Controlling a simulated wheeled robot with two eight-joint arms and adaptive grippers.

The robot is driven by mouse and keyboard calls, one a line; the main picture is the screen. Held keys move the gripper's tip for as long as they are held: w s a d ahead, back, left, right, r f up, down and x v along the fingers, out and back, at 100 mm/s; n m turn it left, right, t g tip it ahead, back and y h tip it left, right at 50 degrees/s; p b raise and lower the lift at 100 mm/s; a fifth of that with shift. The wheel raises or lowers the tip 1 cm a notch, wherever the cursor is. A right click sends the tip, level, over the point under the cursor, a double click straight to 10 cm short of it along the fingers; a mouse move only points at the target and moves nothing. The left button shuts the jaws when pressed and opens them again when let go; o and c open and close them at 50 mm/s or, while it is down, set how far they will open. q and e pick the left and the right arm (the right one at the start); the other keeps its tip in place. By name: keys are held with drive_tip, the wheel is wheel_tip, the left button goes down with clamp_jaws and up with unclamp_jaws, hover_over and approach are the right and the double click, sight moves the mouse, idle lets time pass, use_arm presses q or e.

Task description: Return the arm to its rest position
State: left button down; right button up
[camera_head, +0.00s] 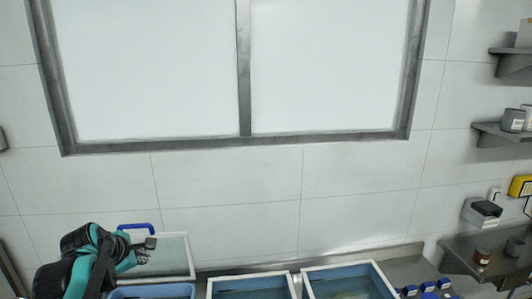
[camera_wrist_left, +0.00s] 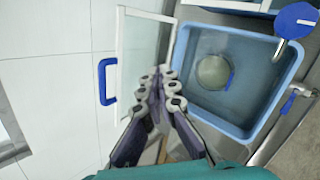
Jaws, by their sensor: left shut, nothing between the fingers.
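My left arm comes in at the lower left of the head view, with the left gripper (camera_head: 143,255) in front of a pale panel with a blue handle (camera_head: 137,226). In the left wrist view the gripper (camera_wrist_left: 158,80) is shut, with nothing held between its fingers. The blue handle (camera_wrist_left: 107,82) is to the left of the fingers there, apart from them in the picture. The pale framed panel (camera_wrist_left: 134,42) stands behind the fingers. My right gripper is out of view.
A blue basin (camera_wrist_left: 191,50) with a round pale object (camera_wrist_left: 213,71) lies right of the fingers. A blue-topped fitting (camera_wrist_left: 296,20) and a blue-handled valve (camera_wrist_left: 296,92) flank it. In the head view, basins (camera_head: 251,276) line the bottom; wall shelves (camera_head: 503,134) are at right.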

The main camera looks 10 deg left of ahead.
use_arm(q)
drive_tip(key=s+d+f+m+g, duration=0.1)
drive_tip(key=s+d+f+m, duration=0.5)
drive_tip(key=s+d+m, duration=0.45)
drive_tip(key=s+d+f+m, duration=0.75)
drive_tip(key=d+m, duration=0.35)
drive_tip(key=m, duration=0.3)
wheel_tip(320, 180, down, 18)
drive_tip(key=b, duration=1.8)
drive_tip(key=shift+s+a+h+b, duration=0.2)
drive_tip(key=shift+s+h+b, duration=0.1)
drive_tip(key=shift+h+b, duration=0.1)
